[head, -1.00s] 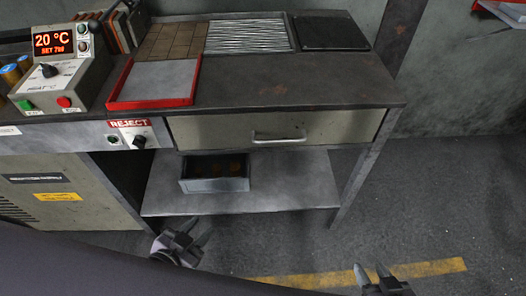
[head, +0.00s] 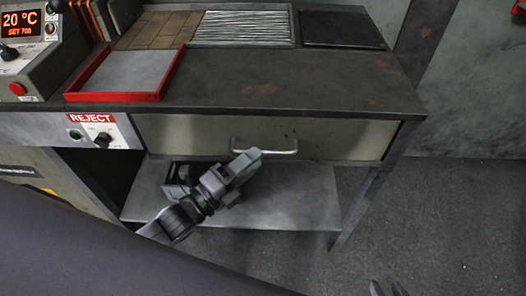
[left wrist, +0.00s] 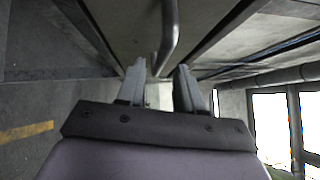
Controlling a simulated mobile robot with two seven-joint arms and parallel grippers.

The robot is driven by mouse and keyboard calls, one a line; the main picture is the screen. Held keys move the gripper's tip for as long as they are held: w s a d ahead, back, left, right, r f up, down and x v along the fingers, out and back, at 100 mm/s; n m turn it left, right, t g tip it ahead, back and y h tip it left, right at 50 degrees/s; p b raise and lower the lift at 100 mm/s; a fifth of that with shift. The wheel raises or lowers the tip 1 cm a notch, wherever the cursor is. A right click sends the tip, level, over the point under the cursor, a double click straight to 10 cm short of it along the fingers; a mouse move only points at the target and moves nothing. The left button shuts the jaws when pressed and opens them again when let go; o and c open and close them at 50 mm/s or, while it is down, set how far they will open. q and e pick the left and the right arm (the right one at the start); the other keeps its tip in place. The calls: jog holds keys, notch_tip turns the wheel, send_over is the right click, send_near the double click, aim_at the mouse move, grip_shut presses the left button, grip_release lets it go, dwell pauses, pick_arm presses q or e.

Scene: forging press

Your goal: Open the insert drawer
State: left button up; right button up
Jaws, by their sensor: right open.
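The insert drawer (head: 330,138) is a beige front under the dark bench top and looks closed. Its pale bar handle (head: 278,150) sits at the middle of the front. My left gripper (head: 248,160) is at the left end of the handle. In the left wrist view, its two fingers (left wrist: 161,80) are apart, and the handle (left wrist: 168,35) runs down the picture to the gap between the tips. I cannot tell whether they touch it. My right gripper (head: 388,289) shows only its fingertips at the bottom edge, apart and empty, over the floor.
A red-rimmed tray (head: 115,97) and a dark plate (head: 342,30) lie on the bench. A REJECT panel (head: 92,130) is left of the drawer. Floor at right is clear.

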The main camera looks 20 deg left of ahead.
aim_at(263, 151)
pick_arm(q)
jog(key=shift+x, duration=2.1)
grip_shut()
